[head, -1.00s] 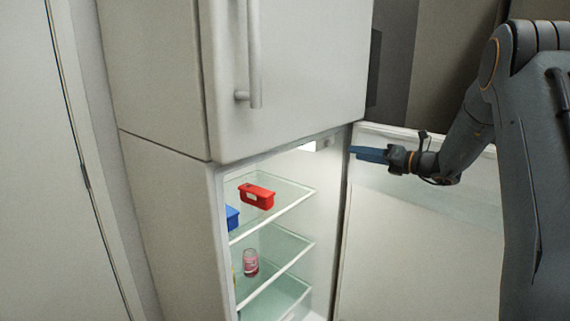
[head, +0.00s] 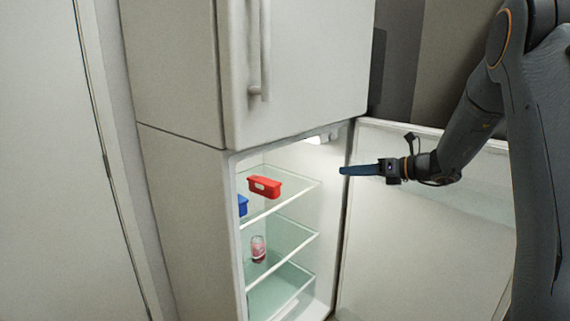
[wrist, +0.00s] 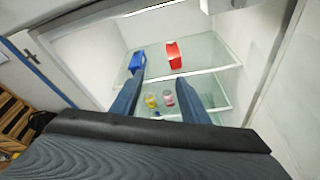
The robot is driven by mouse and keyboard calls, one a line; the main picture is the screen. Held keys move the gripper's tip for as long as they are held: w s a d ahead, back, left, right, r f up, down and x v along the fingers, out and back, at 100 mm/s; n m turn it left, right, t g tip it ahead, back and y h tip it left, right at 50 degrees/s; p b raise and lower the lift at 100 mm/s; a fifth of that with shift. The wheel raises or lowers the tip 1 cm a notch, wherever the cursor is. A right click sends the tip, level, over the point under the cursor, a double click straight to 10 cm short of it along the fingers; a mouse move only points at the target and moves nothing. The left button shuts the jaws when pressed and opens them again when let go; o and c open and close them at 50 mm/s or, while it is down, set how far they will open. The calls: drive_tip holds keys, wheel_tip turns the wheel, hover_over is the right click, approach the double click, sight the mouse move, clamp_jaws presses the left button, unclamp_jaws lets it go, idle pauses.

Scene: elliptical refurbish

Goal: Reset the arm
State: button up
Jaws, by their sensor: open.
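My gripper (head: 343,171) is in front of the open lower compartment of the fridge (head: 185,200), near the hinge side of its open door (head: 400,240). In the wrist view my gripper (wrist: 160,95) has its two blue fingers apart, with nothing held between them. Through the gap I see the glass shelves inside. My arm reaches in from the right in the head view.
A red container (head: 265,187) and a blue container (head: 242,205) are on the top shelf. A pink jar (head: 258,249) stands on the shelf below, beside a yellow item (wrist: 151,101) in the wrist view. A wooden crate (wrist: 14,128) is at the wrist view's left.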

drive_tip(key=s+a+f+n+g+h, duration=0.2)
drive_tip(key=s+f+n, duration=0.15)
drive_tip(key=s, duration=0.35)
drive_tip(key=s+a+f+n+g+h, duration=0.25)
drive_tip(key=s+n, duration=0.25)
drive_tip(key=s, duration=0.3)
drive_tip(key=s+a+f+n+g+h, duration=0.1)
drive_tip(key=s+a+f+n+g, duration=0.15)
drive_tip(key=s+f+n, duration=0.35)
drive_tip(key=s+d+f+n+h, duration=0.1)
drive_tip(key=s+d+n+h, duration=0.1)
drive_tip(key=s+n, duration=0.5)
drive_tip(key=s+d+f+n+h, duration=0.1)
drive_tip(key=s+d+n+h, duration=0.2)
drive_tip(key=s+n, duration=0.5)
drive_tip(key=s+h, duration=0.1)
drive_tip(key=s, duration=0.2)
drive_tip(key=shift+g, duration=0.4)
drive_tip(key=shift+w+d, duration=0.1)
